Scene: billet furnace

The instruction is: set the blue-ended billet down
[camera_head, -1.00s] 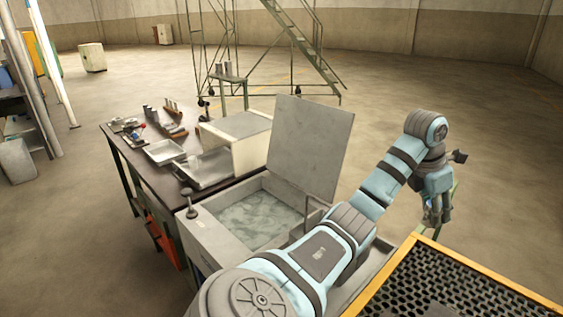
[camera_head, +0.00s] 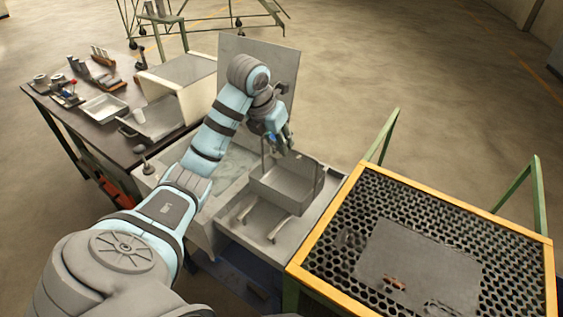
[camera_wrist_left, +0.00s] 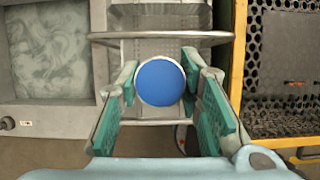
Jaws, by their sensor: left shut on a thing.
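The blue-ended billet (camera_wrist_left: 160,82) shows its round blue end with a pale rim in the left wrist view. My left gripper (camera_wrist_left: 160,88) is shut on it, with a green-padded finger on each side. In the head view my left gripper (camera_head: 281,143) points down at the back of a grey metal basket (camera_head: 285,190), near its thin handle. In the wrist view the basket (camera_wrist_left: 160,18) and its bar handle (camera_wrist_left: 160,35) lie beyond the billet. The billet's length and its lower end are hidden. My right gripper is not in view.
A quench tank with murky liquid (camera_head: 228,172) and a raised lid (camera_head: 285,68) stands left of and behind the basket. A yellow-framed grating (camera_head: 350,215) with a grey plate (camera_head: 418,268) stands right. A table with trays (camera_head: 104,108) stands at the left.

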